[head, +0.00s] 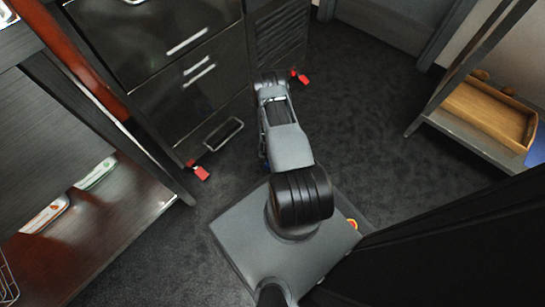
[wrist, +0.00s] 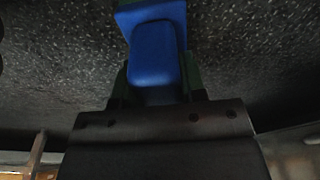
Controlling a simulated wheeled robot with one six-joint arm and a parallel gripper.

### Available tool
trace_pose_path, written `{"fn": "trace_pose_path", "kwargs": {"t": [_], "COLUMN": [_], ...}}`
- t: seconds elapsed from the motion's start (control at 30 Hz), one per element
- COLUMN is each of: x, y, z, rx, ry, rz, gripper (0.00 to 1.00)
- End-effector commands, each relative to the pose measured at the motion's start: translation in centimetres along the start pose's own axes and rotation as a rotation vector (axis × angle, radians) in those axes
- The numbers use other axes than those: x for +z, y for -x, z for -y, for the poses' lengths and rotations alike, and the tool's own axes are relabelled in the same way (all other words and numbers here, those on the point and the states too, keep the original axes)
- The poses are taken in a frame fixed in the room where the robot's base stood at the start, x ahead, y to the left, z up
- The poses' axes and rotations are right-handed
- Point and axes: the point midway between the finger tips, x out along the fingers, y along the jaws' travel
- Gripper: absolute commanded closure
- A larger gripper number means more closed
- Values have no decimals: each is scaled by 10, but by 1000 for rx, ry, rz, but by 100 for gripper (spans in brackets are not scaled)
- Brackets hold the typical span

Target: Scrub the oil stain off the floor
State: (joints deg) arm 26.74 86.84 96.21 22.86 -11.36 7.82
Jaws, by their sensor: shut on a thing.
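My gripper (wrist: 156,78) is shut on a blue thing (wrist: 154,52) in the wrist view. The thing has a smooth rounded handle-like part and a wider part at the top of the picture; its full shape is cut off. Speckled dark floor (wrist: 240,50) lies behind it. In the head view my arm reaches up the picture over the dark floor (head: 370,140), and its links hide the gripper's fingers. I cannot make out an oil stain on the floor in either view.
A black drawer cabinet (head: 225,85) with red pieces at its foot (head: 199,171) stands close on the left of my arm. A dark wooden shelf (head: 110,235) with packs is at the left. A rack holding a wooden tray (head: 490,112) stands right. Open floor lies between.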

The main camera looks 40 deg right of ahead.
Motion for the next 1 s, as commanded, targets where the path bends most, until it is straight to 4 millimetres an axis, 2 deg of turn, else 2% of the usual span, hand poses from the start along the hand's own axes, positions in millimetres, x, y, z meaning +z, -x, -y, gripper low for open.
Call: {"fn": "trace_pose_path", "kwargs": {"t": [0.3,0.57,0.83,0.93,1.0], "x": [23,27,12,4,-2], "y": [6,2,-3,-6,-7], "z": [10,11,5,1,-1], "rx": [0,0,-1,-1,-1], "ry": [2,1,-6,-8,-8], "rz": [1,1,-3,-4,-5], "gripper": [81,81,81,84,92]}}
